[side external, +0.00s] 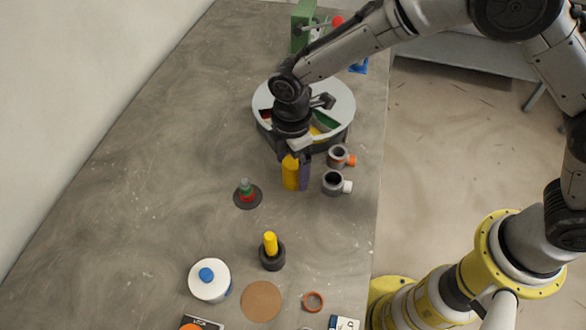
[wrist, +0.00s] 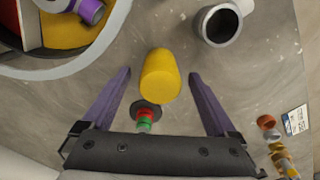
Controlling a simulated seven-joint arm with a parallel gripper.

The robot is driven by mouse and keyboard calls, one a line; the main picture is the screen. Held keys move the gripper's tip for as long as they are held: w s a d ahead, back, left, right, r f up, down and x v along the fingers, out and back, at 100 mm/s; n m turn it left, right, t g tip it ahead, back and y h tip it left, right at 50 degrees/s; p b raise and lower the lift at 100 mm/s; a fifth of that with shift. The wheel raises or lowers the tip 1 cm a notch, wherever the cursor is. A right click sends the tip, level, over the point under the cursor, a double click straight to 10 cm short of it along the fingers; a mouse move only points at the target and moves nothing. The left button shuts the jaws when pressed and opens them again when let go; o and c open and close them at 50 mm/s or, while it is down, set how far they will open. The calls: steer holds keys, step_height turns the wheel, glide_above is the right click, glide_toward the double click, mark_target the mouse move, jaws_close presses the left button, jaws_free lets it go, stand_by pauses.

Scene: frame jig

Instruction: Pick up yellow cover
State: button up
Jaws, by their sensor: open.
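The yellow cover (side external: 290,173), a rounded yellow cylinder, stands on the table just in front of the round tray. In the wrist view the cover (wrist: 160,75) lies between the tips of my two purple fingers, with a gap on each side. My gripper (side external: 297,172) is over it, pointing down, open and empty. In the wrist view my gripper (wrist: 160,73) shows both fingers spread. In the side view a purple finger stands beside the cover and hides part of it. I cannot tell exactly how low the fingertips are.
The round compartment tray (side external: 343,98) is close behind my gripper. Two grey fittings (side external: 334,184) stand to the right. A red-green stack (side external: 246,190) on a dark disc is at left. A yellow peg (side external: 270,242) in a black base and a white container (side external: 208,288) are nearer the front.

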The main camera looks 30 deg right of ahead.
steer(key=shift+f, duration=1.05)
steer(key=c, duration=1.4)
